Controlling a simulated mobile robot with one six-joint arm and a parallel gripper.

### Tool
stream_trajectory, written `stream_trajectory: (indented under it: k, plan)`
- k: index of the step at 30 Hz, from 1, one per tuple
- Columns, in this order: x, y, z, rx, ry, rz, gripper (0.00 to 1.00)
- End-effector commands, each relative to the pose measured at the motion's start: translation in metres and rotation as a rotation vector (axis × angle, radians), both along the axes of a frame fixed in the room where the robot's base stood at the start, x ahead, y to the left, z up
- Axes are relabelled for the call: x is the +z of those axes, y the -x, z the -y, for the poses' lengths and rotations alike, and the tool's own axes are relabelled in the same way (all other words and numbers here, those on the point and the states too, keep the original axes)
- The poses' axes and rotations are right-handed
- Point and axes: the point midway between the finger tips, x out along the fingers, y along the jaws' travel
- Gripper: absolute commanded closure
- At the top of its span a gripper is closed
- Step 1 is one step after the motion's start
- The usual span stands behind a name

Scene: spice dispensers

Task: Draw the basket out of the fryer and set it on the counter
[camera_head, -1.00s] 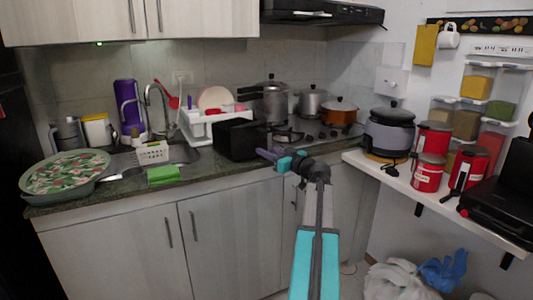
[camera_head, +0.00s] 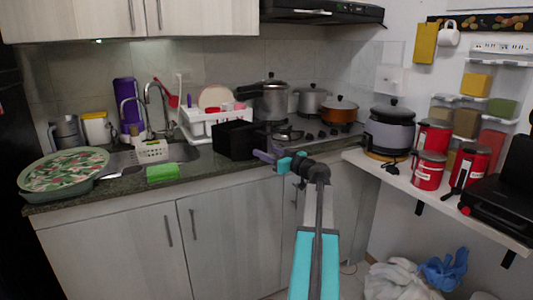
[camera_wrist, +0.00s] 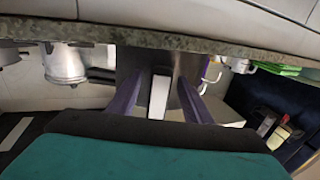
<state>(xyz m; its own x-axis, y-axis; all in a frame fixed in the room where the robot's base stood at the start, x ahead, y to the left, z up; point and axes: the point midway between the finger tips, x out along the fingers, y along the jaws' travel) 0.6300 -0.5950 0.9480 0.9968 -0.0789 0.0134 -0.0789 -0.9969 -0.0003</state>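A black box-shaped fryer (camera_head: 232,139) stands on the counter between the dish rack and the stove. In the wrist view its dark front (camera_wrist: 172,62) carries a pale upright handle (camera_wrist: 159,97), seemingly that of the basket. My gripper (camera_head: 262,155) is at the counter's front edge, just right of and in front of the fryer. In the wrist view its purple fingers (camera_wrist: 158,100) are spread on either side of the handle, with a gap at each side. I see no contact. The basket's inside is hidden.
The dark counter (camera_head: 132,188) has a bare strip along its front. A green sponge (camera_head: 162,173), the sink (camera_head: 183,152) and a large patterned pan (camera_head: 62,172) lie left. The dish rack (camera_head: 205,125) stands behind the fryer; pots crowd the stove. A white shelf (camera_head: 400,178) is at right.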

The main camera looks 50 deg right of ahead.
Motion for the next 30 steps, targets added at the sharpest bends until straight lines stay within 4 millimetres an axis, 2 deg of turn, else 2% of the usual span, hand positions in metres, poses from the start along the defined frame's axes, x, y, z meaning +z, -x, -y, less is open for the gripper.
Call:
stream_trajectory:
  k: [6,11,17,30]
  plan:
    - [-0.002,0.002,0.0,0.0,0.001,-0.003,0.55]
    - [-0.001,0.011,-0.001,0.0,0.001,-0.002,0.55]
    - [-0.001,0.035,-0.004,-0.001,0.0,-0.001,0.55]
    - [-0.002,0.105,-0.009,-0.001,0.0,-0.001,0.55]
